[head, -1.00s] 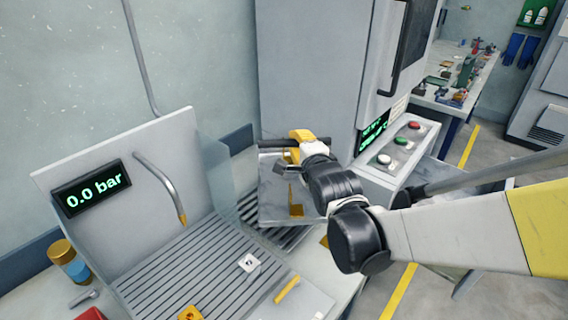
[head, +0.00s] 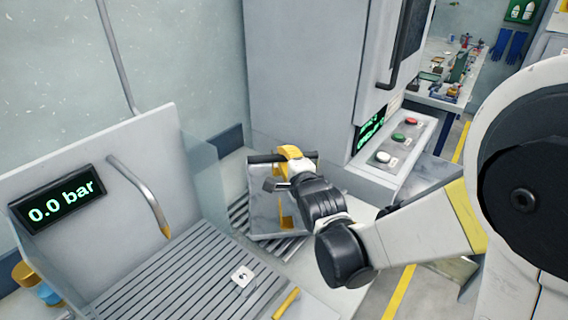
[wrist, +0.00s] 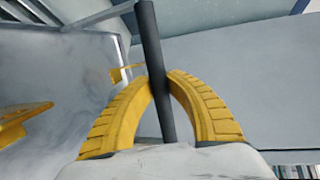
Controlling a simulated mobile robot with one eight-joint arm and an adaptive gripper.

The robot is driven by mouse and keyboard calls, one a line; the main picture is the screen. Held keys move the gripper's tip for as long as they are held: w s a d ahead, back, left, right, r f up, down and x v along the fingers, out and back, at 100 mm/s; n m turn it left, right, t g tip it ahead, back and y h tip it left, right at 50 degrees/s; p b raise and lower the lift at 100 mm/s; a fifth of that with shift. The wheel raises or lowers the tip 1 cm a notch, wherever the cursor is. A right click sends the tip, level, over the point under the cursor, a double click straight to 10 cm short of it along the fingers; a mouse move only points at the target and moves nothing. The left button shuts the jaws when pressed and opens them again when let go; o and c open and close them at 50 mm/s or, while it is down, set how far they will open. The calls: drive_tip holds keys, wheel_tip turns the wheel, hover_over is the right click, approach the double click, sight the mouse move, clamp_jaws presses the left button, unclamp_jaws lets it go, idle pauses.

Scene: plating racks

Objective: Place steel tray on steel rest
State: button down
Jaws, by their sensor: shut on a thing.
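The steel tray (head: 262,205) is a grey panel with a dark bar handle (head: 265,158) along its top edge and yellow brackets on its face. It hangs roughly upright behind the wash basin's side panel. My gripper (head: 289,153) is shut on the bar, and the wrist view shows both yellow fingers (wrist: 160,82) closed around it, with the tray face (wrist: 65,75) to the left. A slatted grey rack (head: 290,248), possibly the steel rest, lies under the tray's lower edge. I cannot tell whether they touch. My wrist hides part of the tray's right side.
A slatted basin (head: 190,275) with a clear side panel, a bent pipe (head: 140,190) and a 0.0 bar display (head: 58,200) stands at left. A white tag (head: 242,275) lies on its slats. A grey cabinet (head: 300,80) and a button console (head: 398,145) stand close behind and right.

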drive_tip(key=shift+w+f, duration=0.1)
drive_tip(key=shift+f, duration=0.75)
drive_tip(key=shift+r, duration=0.1)
drive_tip(key=c, duration=1.4)
unclamp_jaws()
